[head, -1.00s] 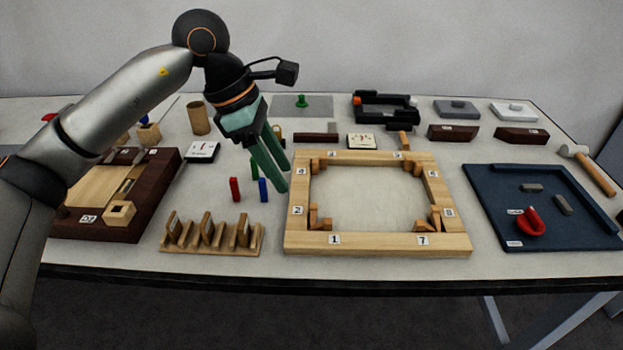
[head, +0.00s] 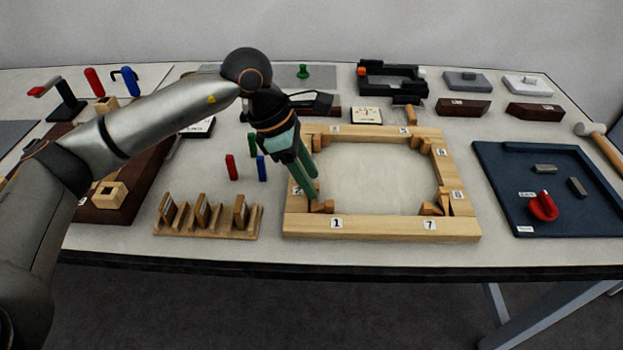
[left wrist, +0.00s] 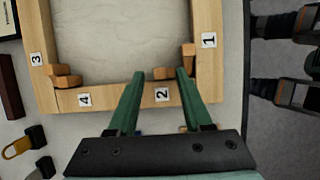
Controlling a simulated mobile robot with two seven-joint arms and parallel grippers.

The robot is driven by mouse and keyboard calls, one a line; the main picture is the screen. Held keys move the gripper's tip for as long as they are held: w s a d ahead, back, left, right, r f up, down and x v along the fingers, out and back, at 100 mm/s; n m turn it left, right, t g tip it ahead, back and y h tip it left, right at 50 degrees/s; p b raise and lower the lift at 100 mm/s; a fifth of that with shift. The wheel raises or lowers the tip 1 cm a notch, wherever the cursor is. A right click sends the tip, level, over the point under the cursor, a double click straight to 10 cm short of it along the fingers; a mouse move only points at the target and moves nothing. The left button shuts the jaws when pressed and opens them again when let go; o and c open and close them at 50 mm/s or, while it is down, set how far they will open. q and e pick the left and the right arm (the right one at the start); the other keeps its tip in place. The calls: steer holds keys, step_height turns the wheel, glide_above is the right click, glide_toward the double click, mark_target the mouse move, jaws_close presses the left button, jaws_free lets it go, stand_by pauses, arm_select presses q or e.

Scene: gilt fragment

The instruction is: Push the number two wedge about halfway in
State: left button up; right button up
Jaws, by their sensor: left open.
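The light wooden frame (head: 380,228) lies on the table with numbered labels around it and small wooden wedges at its inner corners. The label 2 (left wrist: 162,94) is on its left side, which runs along the bottom of the left wrist view. Wooden wedge pieces (head: 322,207) sit in the corner between labels 1 and 2; one piece (left wrist: 188,50) shows by label 1. My fingers partly hide this corner, so the number two wedge's depth is unclear. My left gripper (head: 315,188) is open, its green fingers reaching over the frame's left side, the right finger (left wrist: 184,88) close to the corner pieces.
A wooden rack (head: 215,230) with upright slats stands left of the frame. Red (head: 231,167) and blue (head: 262,168) pegs stand behind it. A dark blue tray (head: 500,190) with a red magnet-like piece (head: 543,207) lies right. The frame's middle is clear.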

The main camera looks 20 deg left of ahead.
arm_select(q)
steer(key=shift+x, duration=0.75)
jaws_close()
stand_by(0.9)
